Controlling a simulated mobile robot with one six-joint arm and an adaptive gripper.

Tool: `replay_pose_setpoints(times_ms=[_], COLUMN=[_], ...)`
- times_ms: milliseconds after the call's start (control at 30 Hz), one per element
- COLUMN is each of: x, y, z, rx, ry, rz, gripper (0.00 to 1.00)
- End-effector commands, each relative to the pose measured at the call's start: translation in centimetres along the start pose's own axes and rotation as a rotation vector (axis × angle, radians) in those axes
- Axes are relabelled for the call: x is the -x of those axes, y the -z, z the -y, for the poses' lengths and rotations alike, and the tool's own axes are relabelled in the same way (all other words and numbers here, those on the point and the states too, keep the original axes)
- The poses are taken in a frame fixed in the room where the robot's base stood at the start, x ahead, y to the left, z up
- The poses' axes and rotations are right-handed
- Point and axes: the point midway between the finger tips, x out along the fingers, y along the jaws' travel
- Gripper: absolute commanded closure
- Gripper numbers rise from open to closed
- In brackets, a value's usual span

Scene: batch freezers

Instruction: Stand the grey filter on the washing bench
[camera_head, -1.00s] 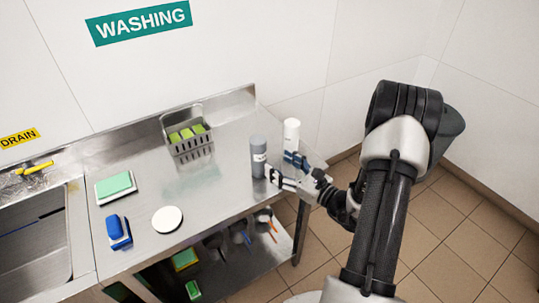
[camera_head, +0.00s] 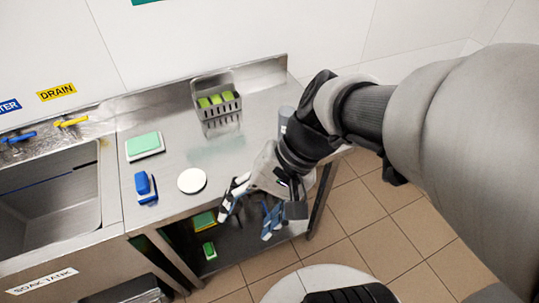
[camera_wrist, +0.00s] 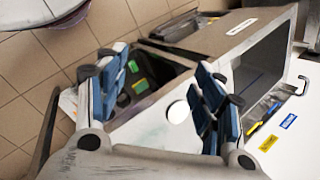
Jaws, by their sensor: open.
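The grey filter (camera_head: 285,121), a grey cylinder, stands upright on the washing bench (camera_head: 165,182) toward its right end. My arm hides its lower part. My gripper (camera_head: 250,208) is open with nothing seen between its fingers. It hangs at the bench's front edge, nearer the camera than the filter and apart from it. In the wrist view my gripper (camera_wrist: 160,72) has its blue-padded fingers spread wide, and no filter shows there.
A white disc (camera_head: 192,181), a blue brush (camera_head: 145,187), a green pad on a tray (camera_head: 144,146) and a grey basket (camera_head: 220,110) of green pieces stand on the bench. A sink (camera_head: 50,208) adjoins at left. Mid-bench is clear.

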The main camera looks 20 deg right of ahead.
Motion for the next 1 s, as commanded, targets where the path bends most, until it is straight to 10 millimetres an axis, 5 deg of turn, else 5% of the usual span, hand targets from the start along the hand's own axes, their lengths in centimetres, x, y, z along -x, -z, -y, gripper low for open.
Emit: replay_pose_setpoints(times_ms=[100,333,1000], x=[2.0,5.9,7.0], y=[-1.0,-0.5,-0.2], z=[-1.8,-3.4,-3.6], rx=[0.267,0.583,0.649], ry=[-0.168,-0.354,-0.396], rz=[-0.179,-0.437,-0.5], gripper=[0.38,0.38,0.38])
